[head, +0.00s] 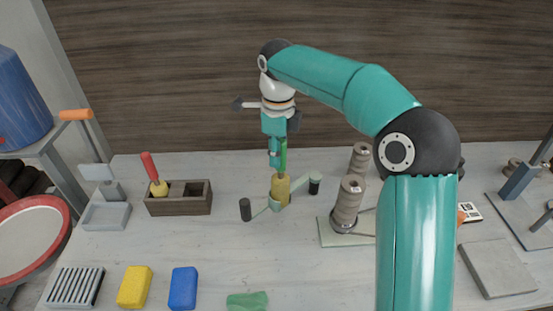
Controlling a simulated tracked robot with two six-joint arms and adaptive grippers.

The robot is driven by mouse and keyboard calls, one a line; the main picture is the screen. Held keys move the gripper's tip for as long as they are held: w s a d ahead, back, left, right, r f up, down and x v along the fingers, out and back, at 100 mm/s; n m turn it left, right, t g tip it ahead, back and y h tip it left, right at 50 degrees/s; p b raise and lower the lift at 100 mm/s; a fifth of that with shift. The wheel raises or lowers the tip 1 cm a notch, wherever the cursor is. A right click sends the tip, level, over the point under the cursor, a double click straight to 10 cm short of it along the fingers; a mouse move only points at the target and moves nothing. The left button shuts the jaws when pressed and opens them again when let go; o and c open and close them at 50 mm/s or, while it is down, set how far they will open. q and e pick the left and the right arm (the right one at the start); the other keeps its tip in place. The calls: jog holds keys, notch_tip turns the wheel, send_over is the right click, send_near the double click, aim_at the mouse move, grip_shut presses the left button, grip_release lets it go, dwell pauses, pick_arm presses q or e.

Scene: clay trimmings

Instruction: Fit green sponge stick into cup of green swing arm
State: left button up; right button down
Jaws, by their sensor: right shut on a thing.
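My right gripper (278,152) reaches down from above and is shut on the green sponge stick (283,160). The stick is close to upright, with its yellow sponge end (281,188) pointing down. The pale green swing arm (299,187) lies under it, with a dark cylinder at each end, one at the left (245,209) and one at the right (315,185). The sponge's lower end meets the middle of the swing arm in the picture. The cup is mostly hidden there, and I cannot tell whether the sponge is inside or above it. My left gripper is not in view.
A wooden block (180,208) at left holds a red-handled sponge stick (149,167). Brown coils (347,204) stand on a board at right, close to my arm. Yellow (135,287), blue (183,288) and green (247,301) pieces lie along the front.

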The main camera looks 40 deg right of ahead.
jog(key=c, duration=1)
grip_release()
jog(key=shift+o, duration=0.2)
notch_tip(320, 180, up, 12)
jog(key=shift+r+p, duration=0.1)
jog(key=shift+p, duration=1.05)
